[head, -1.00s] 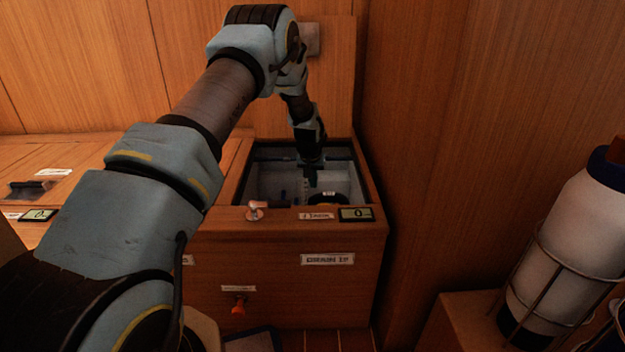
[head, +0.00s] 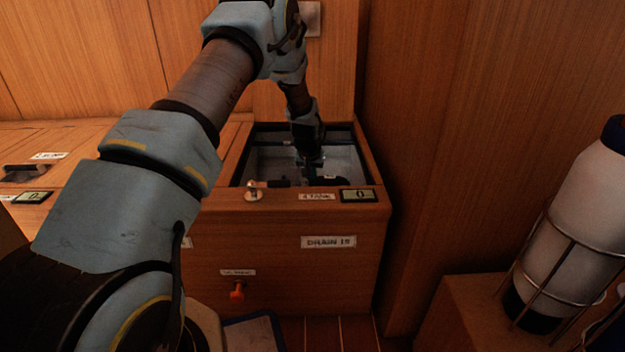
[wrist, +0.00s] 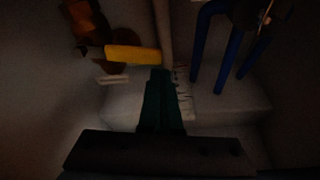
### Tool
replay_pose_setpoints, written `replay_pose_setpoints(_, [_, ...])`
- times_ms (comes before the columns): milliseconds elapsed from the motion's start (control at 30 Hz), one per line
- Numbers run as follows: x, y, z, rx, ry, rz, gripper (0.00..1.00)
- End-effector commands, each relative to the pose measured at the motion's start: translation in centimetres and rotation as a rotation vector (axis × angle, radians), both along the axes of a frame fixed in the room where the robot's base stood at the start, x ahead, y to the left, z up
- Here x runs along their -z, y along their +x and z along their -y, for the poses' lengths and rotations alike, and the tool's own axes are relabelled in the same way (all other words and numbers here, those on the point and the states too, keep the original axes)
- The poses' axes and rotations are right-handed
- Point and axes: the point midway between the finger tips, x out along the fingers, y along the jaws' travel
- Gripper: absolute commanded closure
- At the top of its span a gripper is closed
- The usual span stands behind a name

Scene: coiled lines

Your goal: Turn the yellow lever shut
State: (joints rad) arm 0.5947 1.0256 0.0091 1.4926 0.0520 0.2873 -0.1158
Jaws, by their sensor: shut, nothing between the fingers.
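The yellow lever (wrist: 132,54) shows in the wrist view, lying roughly across the picture, just beyond and to the left of my fingertips. Its left end meets a dark, brownish round fitting (wrist: 88,28). My gripper (wrist: 160,74) is shut and empty, its teal fingers pressed together beside the lever's right end. I cannot tell whether the fingertips touch the lever. In the head view my gripper (head: 310,178) reaches down inside the open wooden bin, and the lever is hidden there.
The wooden bin (head: 290,198) has raised walls around my gripper. Blue hoses (wrist: 205,45) and a pale upright pipe (wrist: 162,30) stand close by inside. An orange knob (head: 237,291) is on the bin's front. A caged white cylinder (head: 575,215) stands at right.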

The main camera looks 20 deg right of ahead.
Motion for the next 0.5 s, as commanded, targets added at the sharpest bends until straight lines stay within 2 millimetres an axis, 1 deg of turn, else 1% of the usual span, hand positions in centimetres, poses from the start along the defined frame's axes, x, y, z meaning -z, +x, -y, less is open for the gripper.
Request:
replay_pose_setpoints(200, [-0.5, -1.1, -0.8, 0.000, 0.003, -0.003, 1.00])
replay_pose_setpoints(367, [-0.3, -1.9, -1.2, 0.000, 0.003, -0.003, 1.00])
replay_pose_setpoints(500, [0.0, -2.1, -1.3, 0.000, 0.001, -0.003, 1.00])
